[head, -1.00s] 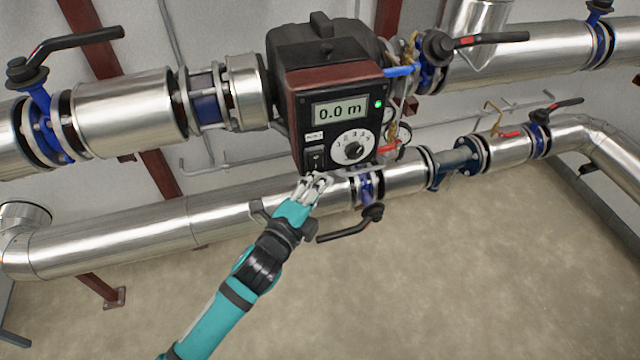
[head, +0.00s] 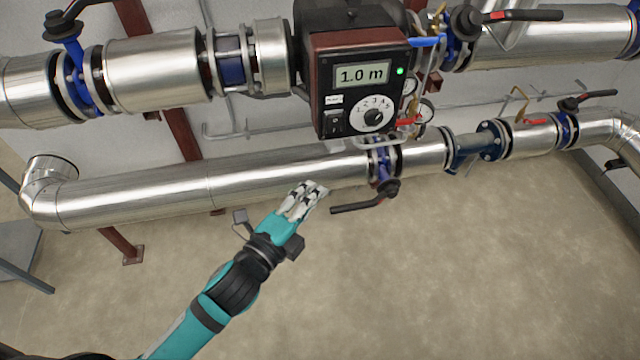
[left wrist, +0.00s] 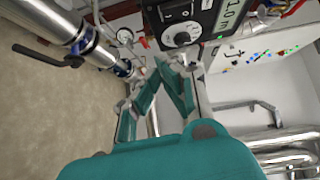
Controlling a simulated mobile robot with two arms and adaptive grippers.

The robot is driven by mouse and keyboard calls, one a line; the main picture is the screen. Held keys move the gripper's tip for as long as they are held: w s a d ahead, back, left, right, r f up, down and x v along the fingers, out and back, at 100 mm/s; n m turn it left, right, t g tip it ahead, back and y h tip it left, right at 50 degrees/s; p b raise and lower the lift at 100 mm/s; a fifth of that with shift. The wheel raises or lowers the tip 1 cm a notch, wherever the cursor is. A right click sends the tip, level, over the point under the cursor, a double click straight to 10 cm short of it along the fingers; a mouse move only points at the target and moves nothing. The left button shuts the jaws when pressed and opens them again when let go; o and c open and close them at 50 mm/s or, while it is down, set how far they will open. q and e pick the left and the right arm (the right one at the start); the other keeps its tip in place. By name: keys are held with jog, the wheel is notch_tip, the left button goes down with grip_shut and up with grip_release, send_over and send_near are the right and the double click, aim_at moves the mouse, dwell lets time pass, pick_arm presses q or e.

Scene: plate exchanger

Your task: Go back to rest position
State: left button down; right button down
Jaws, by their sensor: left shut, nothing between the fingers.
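My left gripper (head: 312,192) is shut and empty. In the head view it is below and left of the pump control box (head: 361,86), apart from it, in front of the lower pipe (head: 258,181). The box display reads 1.0 m and a green light is lit beside it. A round dial (head: 373,117) and a small switch (head: 334,124) sit under the display. In the left wrist view the gripper's fingers (left wrist: 163,66) come together below the dial (left wrist: 181,36). My right gripper is not in view.
A black valve handle (head: 362,204) juts out just right of the gripper. The upper pipe (head: 158,66) with flanges runs across the wall. Gauges and small red and blue handles crowd the box's right side. The floor (head: 430,280) in front is clear.

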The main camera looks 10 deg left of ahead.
pick_arm(q)
jog(key=shift+s, duration=0.1)
dwell(0.4)
jog(key=s+a+f+n+g+y, duration=0.2)
jog(key=a+f+n, duration=0.15)
jog(key=f, duration=0.75)
jog(key=s+a+f+n+g+y, duration=0.1)
jog(key=a+f+n+g+y, duration=0.2)
jog(key=f, duration=0.9)
jog(key=s+a+f+n+g+y, duration=0.15)
jog(key=a+f+n, duration=0.25)
jog(key=f, duration=0.7)
jog(key=s+a+f+n+g, duration=0.2)
jog(key=s+f, duration=0.4)
jog(key=f, duration=0.1)
jog(key=s+a+f+n+g, duration=0.2)
jog(key=s+a+f+n, duration=0.1)
jog(key=s+f, duration=0.35)
jog(key=s+a+f+n+g, duration=0.1)
jog(key=s+f, duration=0.3)
jog(key=s, duration=0.6)
jog(key=s+f+n+g+y, duration=0.1)
jog(key=s+f+n+g, duration=0.2)
jog(key=s, duration=0.7)
jog(key=shift+a+f+n, duration=0.35)
jog(key=shift+a+n, duration=0.05)
jog(key=shift+n, duration=0.15)
jog(key=shift+y, duration=0.25)
